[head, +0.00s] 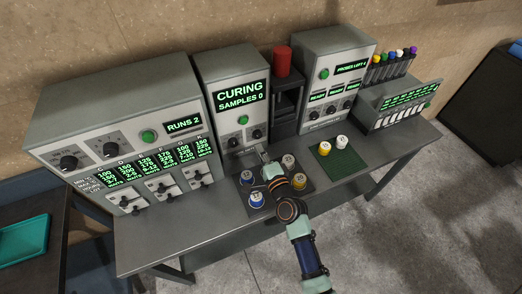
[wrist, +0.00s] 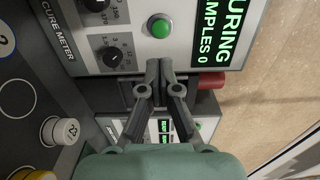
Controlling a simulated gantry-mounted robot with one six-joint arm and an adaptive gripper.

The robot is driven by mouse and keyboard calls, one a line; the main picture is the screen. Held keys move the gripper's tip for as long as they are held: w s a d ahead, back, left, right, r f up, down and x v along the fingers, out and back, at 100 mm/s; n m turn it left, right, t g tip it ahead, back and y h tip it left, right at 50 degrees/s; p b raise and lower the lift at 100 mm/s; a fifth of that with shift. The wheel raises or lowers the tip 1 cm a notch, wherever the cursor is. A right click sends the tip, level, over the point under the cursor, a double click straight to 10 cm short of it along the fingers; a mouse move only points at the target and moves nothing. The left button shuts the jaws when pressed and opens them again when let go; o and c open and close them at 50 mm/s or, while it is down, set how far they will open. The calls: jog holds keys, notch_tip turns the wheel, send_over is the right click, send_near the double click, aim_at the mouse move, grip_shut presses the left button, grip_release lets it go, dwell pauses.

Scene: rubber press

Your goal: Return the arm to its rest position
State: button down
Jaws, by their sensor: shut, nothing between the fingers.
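My arm reaches from the bottom of the head view over the bench (head: 175,235). My gripper (head: 266,158) is in front of the curing machine (head: 230,75), above the back of the dark tray with the capped jars. In the wrist view my gripper (wrist: 160,68) has its fingertips together with nothing between them. The fingers point toward the lower part of the curing machine's panel, near its green button (wrist: 160,28) and a black knob (wrist: 110,56). Whether the fingertips touch the panel I cannot tell.
Blue and yellow capped jars (head: 256,200) stand on the dark tray under my arm. A green mat (head: 342,163) to the right carries a yellow and a white jar (head: 342,142). A red cylinder (head: 283,62) tops the black press. Machines line the bench's back; the front left is clear.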

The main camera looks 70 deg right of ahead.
jog(key=shift+s+a, duration=0.25)
dwell(0.5)
jog(key=w+a+r+n+t+y, duration=0.3)
jog(key=w+a+r+n+y, duration=0.2)
jog(key=w+a+n, duration=0.65)
jog(key=a+r+n+g+y, duration=0.1)
jog(key=a+r+n+y, duration=0.15)
jog(key=a, duration=0.55)
jog(key=a+r+n+y, duration=0.2)
jog(key=a+n, duration=0.2)
jog(key=a, duration=0.5)
jog(key=a+r+n+g+y, duration=0.1)
jog(key=a+r+n+y, duration=0.15)
jog(key=a, duration=0.55)
jog(key=s+a+r+n+g, duration=0.1)
jog(key=s+a+r+n, duration=0.2)
jog(key=s+a+n, duration=0.5)
notch_tip(320, 180, up, 14)
jog(key=w+m+p, duration=0.1)
jog(key=m+p, duration=0.1)
jog(key=p, duration=1.3)
jog(key=shift+w+r+p, duration=0.25)
jog(key=shift+p, duration=0.05)
